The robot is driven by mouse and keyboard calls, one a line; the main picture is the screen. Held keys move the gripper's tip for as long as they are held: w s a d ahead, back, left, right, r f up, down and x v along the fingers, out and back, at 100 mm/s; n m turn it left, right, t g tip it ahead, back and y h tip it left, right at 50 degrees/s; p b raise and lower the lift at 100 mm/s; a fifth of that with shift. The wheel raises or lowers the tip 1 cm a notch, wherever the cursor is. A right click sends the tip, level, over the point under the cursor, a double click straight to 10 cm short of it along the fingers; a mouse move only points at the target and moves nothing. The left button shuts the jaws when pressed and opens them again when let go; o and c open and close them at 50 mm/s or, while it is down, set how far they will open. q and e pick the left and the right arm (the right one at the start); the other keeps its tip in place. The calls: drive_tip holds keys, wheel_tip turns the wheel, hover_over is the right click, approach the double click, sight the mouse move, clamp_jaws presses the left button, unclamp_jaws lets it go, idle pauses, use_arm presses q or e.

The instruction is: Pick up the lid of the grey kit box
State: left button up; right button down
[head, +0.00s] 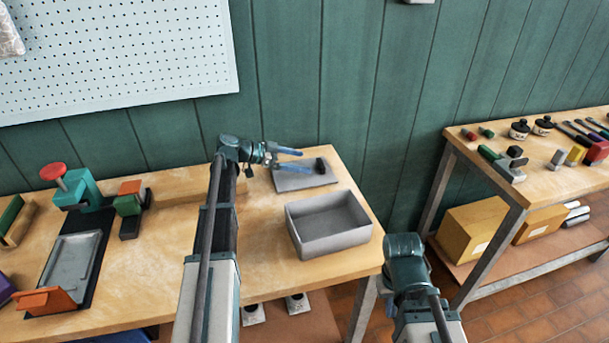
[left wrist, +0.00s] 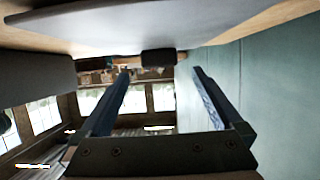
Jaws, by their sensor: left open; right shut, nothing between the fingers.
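The lid (head: 296,181) is a flat grey plate with a black handle (head: 320,165), lying on the wooden table behind the box. The grey kit box (head: 310,241) stands open and empty in front of it. My left gripper (head: 308,161) is open above the lid, its blue fingers pointing at the handle. In the left wrist view the lid (left wrist: 150,28) spans the top, and the handle (left wrist: 158,57) shows just beyond and between the open fingertips (left wrist: 161,72). The fingers look apart from the handle. My right arm shows at lower right, but its fingers are hidden.
The green wall (head: 340,90) is close behind the lid. A grey tray (head: 75,268) and a teal clamp-like device (head: 82,188) stand at the table's left. A second bench (head: 550,165) with tools is at right, beyond a gap. Bare table lies left of the box.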

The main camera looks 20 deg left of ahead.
sight(318, 163)
use_arm(q)
drive_tip(key=b+x, duration=0.1)
drive_tip(key=x, duration=0.4)
drive_tip(key=shift+w+d+b, duration=0.1)
drive_tip(key=shift+d+b, duration=0.1)
drive_tip(key=shift+b, duration=0.15)
drive_tip(key=shift+r, duration=0.15)
drive_tip(key=c, duration=1.3)
